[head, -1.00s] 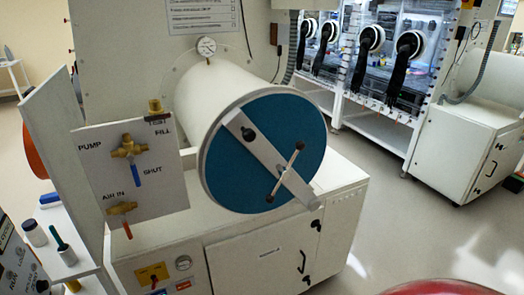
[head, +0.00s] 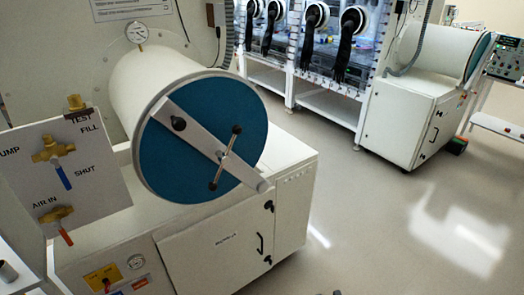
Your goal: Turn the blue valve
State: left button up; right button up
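The blue valve is a brass valve (head: 53,150) with a blue lever handle (head: 63,177) on a white panel (head: 105,175) at the left. Its lever slants down and slightly right, between the labels PUMP, FILL and SHUT. Below it on the same panel is another brass valve (head: 53,214) with an orange-red lever, next to the label AIR IN. A brass fitting (head: 75,103) sits at the panel's top by the label TEST. Neither of my grippers shows in the head view.
A white cylindrical chamber (head: 150,82) with a blue round door (head: 180,165), a crossbar and a handle juts out right of the panel. A white cabinet (head: 215,245) stands below it. Gloveboxes with black gloves (head: 345,40) stand behind. The floor (head: 370,220) at the right is clear.

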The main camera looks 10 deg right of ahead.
aim_at(54, 159)
jog(key=i+l, duration=0.2)
jog(key=l, duration=0.2)
jog(key=i+l+u, duration=0.1)
jog(key=l, duration=0.25)
jog(key=i+u, duration=0.1)
jog(key=u, duration=2.25)
jog(key=z, duration=2)
jog(key=j+u, duration=0.15)
jog(key=u, duration=0.85)
